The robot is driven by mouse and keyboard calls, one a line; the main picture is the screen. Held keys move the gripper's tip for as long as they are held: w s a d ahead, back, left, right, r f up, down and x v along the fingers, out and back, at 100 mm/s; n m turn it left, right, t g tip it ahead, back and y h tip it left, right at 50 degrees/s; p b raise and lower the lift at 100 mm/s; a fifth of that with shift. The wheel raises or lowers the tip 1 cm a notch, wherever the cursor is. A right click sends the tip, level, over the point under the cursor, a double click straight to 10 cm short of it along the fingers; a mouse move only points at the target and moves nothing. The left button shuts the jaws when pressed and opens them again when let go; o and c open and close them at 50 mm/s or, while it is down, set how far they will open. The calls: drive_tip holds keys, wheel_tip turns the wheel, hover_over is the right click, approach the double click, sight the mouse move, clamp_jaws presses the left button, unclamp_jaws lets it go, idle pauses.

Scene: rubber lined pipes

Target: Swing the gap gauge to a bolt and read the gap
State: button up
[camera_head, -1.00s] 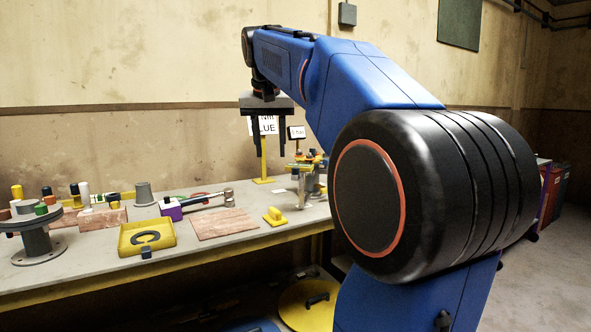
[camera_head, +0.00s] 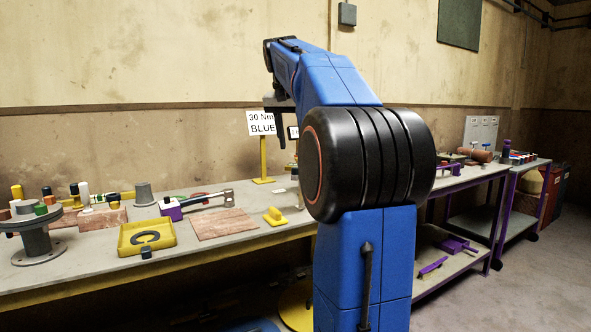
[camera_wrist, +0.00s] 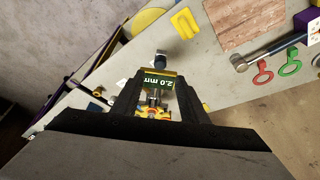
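A small plate reading "2.0 mm" (camera_wrist: 160,80) shows between my fingers in the wrist view. I take it to be the gap gauge's readout. Below it in that view are metal and orange-and-yellow parts (camera_wrist: 155,104) that may be the bolted joint; single bolts are too small to tell. My gripper (camera_wrist: 158,84) has its two dark fingers well apart, with no clear contact on anything. In the head view my gripper (camera_head: 277,128) is partly hidden by my arm, which also covers most of the joint and gauge.
A "30 Nm BLUE" sign (camera_head: 262,124) stands behind the bench. On the bench are a hammer (camera_head: 215,198), a yellow tray (camera_head: 133,247), a reddish plate (camera_head: 223,224), a yellow handled block (camera_head: 275,216) and a flanged pipe (camera_head: 38,243). Another bench (camera_head: 470,180) stands at right.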

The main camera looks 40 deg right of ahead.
sight(295, 168)
drive_tip(key=x, duration=1)
drive_tip(key=shift+f, duration=0.25)
clamp_jaws()
